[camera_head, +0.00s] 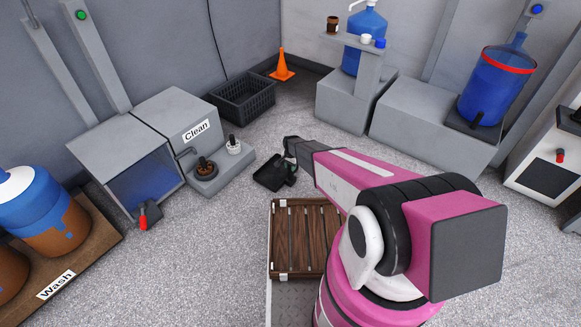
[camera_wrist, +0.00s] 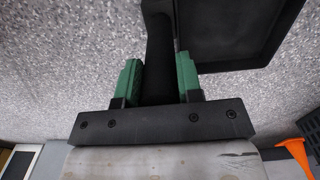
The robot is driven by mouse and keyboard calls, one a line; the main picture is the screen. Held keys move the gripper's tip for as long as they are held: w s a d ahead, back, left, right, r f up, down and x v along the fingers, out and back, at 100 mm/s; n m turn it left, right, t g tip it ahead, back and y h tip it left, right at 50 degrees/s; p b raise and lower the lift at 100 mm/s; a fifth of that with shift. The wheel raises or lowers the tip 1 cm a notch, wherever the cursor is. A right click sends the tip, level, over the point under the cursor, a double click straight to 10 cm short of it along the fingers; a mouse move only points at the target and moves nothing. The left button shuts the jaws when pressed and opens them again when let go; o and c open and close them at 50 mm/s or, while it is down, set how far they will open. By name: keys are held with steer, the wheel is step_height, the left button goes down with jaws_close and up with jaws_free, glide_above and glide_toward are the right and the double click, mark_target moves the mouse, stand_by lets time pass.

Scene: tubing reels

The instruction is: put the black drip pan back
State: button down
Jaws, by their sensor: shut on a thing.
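The black drip pan (camera_head: 270,173) hangs in the air over the grey speckled floor, near the middle of the head view. My gripper (camera_head: 291,172) is at its right end. In the wrist view my gripper's green fingers (camera_wrist: 159,75) are closed on both sides of the pan's black handle (camera_wrist: 160,40). The pan's shallow tray (camera_wrist: 235,30) reaches up and to the right there, cut off by the picture's top edge. My pink arm covers part of the floor behind it in the head view.
A wooden slatted platform (camera_head: 306,235) is below my arm. Grey machines with a "Clean" sign (camera_head: 196,131), a black crate (camera_head: 243,98) and an orange cone (camera_head: 282,66) stand behind. A blue jug with a red band (camera_head: 492,90) sits on a grey block at right. Floor between is open.

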steer(key=c, duration=0.8)
jaws_free()
steer(key=shift+f, duration=0.1)
step_height(320, 180, up, 12)
steer(key=shift+f, duration=0.1)
steer(key=shift+s+d+r, duration=0.1)
steer(key=shift+d+r, duration=0.05)
steer(key=shift+r, duration=0.15)
steer(key=s+d+r+n, duration=0.2)
steer(key=s+d+r, duration=0.3)
steer(key=s+r, duration=0.4)
steer(key=s+d+r+n, duration=0.3)
steer(key=s+d+r, duration=0.2)
steer(key=s+r, duration=0.5)
steer(key=s+d+r+n, duration=0.2)
steer(key=s+d+r, duration=0.4)
steer(key=s+r, duration=0.3)
steer(key=shift+s+d+r, duration=0.1)
steer(key=shift+s+r, duration=0.05)
steer(key=shift+r, duration=0.8)
